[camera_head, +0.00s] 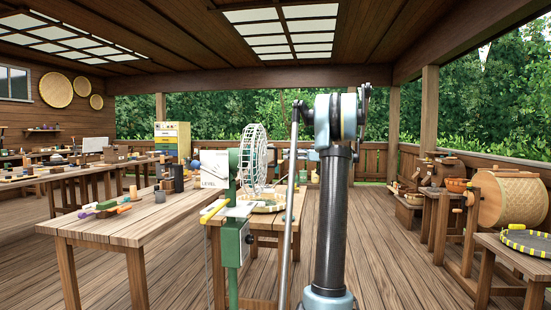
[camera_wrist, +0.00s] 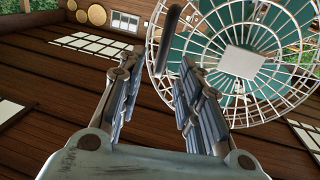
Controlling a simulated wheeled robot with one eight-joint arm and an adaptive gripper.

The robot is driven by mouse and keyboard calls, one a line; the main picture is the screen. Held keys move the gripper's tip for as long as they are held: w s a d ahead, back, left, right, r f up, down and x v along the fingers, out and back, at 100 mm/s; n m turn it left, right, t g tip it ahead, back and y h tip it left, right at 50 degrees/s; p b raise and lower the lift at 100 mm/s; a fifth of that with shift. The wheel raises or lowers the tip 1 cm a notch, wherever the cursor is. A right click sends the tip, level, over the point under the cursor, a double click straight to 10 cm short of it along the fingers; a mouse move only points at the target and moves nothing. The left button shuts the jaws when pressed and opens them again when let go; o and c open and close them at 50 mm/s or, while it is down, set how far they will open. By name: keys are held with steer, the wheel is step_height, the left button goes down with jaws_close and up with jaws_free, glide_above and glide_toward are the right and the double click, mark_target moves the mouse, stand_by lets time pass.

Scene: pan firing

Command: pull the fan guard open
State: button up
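The fan guard is a round white wire cage (camera_head: 253,158) beside a green post (camera_head: 233,242) in the head view. In the wrist view the guard (camera_wrist: 240,61) fills the upper right, with a pale square plate at its middle and dark teal surfaces behind the wires. A dark rounded bar (camera_wrist: 169,38) shows at the guard's left edge; I cannot tell whether it is fixed to the guard. My gripper (camera_wrist: 155,68) is open, with its fingers wide apart and nothing between them. The bar appears just beyond the gap, nearer the right finger. Contact is not visible.
My arm covers part of the head view. A wooden table (camera_head: 105,229) with small items stands at the left. A small table (camera_head: 262,222) bears a woven tray below the guard. A large woven drum (camera_head: 512,198) and a low table with a round tray (camera_head: 528,243) stand at the right.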

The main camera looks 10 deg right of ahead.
mark_target(276, 154)
steer(key=x, duration=0.7)
steer(key=shift+w+a, duration=0.1)
steer(key=shift+a, duration=0.1)
jaws_close()
